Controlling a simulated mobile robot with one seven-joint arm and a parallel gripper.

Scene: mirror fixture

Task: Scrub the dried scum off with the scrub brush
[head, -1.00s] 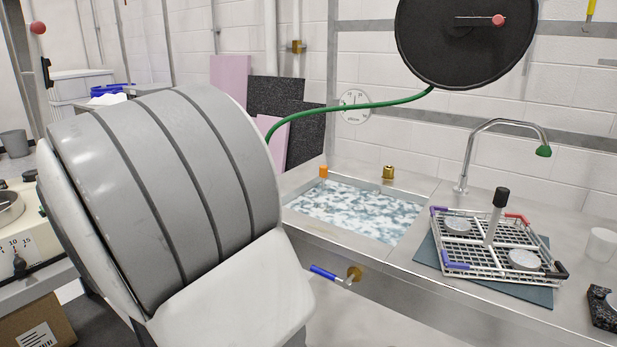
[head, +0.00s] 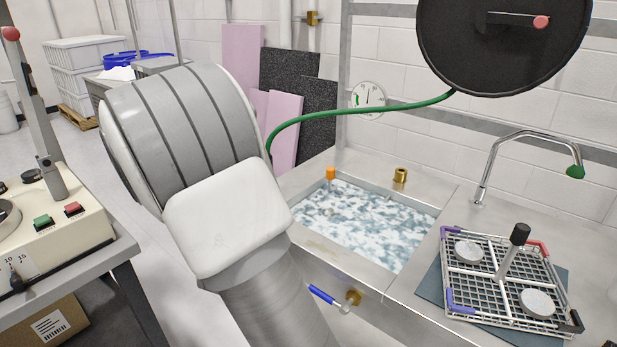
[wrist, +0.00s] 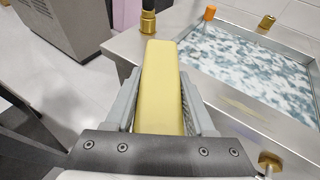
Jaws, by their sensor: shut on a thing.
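In the wrist view my gripper (wrist: 160,88) is shut on a pale yellow bar-shaped thing (wrist: 161,70), which I take to be the scrub brush. Its bristles do not show. It points away from the gripper toward the sink's left end. A dull yellowish-brown smear (wrist: 245,106) on the sink's front metal rim looks like the dried scum; it lies to the right of the gripper, apart from the brush. In the head view the gripper and brush are not seen; my arm fills the left middle.
The sink (head: 365,223) holds cloudy water with white foam. A blue-handled valve (head: 323,295) sticks out from its front. A wire rack (head: 462,300) stands on the right counter. A green hose (head: 350,109) runs to the black reel (head: 500,50). A machine bench (head: 75,262) stands left.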

